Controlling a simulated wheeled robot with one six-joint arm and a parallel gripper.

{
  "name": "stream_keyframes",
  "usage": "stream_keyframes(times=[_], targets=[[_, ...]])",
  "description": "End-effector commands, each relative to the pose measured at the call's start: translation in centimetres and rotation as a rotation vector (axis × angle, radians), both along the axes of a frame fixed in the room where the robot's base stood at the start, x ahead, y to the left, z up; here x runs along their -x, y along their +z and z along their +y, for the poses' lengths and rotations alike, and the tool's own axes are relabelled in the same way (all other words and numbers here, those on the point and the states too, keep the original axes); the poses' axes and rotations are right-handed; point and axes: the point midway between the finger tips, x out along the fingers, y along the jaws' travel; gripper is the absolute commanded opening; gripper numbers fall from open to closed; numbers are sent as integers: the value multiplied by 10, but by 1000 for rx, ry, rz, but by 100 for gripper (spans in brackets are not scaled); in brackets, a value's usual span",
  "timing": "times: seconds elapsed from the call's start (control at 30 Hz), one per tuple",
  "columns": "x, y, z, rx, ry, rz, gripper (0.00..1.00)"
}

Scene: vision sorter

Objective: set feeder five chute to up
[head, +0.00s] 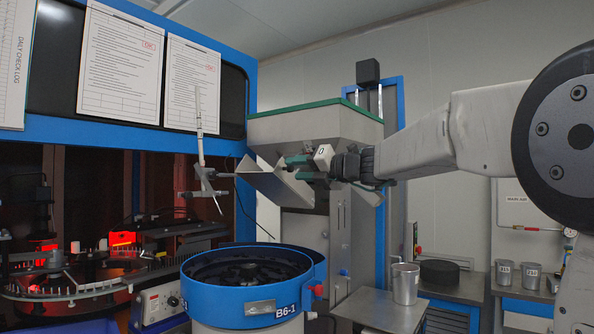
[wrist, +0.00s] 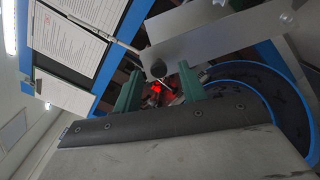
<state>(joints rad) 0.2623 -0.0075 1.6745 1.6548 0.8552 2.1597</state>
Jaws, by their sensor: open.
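The chute (head: 275,187) is a grey sheet-metal trough below the hopper, beside and above the blue bowl. Its metal plate (wrist: 215,38) crosses the top of the wrist view. No feeder number is readable on it, and I cannot tell its set position. My gripper (head: 298,167) is at the chute's upper right side in the head view. Its green fingers are apart in the wrist view (wrist: 158,88). A round black knob (wrist: 157,68) shows between and just beyond the fingertips, at the plate's end. I cannot tell whether either finger touches it.
The hopper (head: 315,124) with a green rim stands behind my gripper. The blue bowl feeder (head: 225,302), marked B6-1, is below. A thin jointed stand (head: 200,150) rises left of the chute. A metal cup (head: 405,284) stands on a small table at right.

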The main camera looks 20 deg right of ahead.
Motion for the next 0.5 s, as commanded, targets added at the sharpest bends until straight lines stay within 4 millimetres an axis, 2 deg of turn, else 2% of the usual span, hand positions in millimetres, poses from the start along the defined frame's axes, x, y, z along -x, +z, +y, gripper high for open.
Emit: stream_keyframes(times=[0.3, 0.5], targets=[[45, 0, -31, 1, -4, -1, 41], [56, 0, -38, 0, -2, 0, 41]])
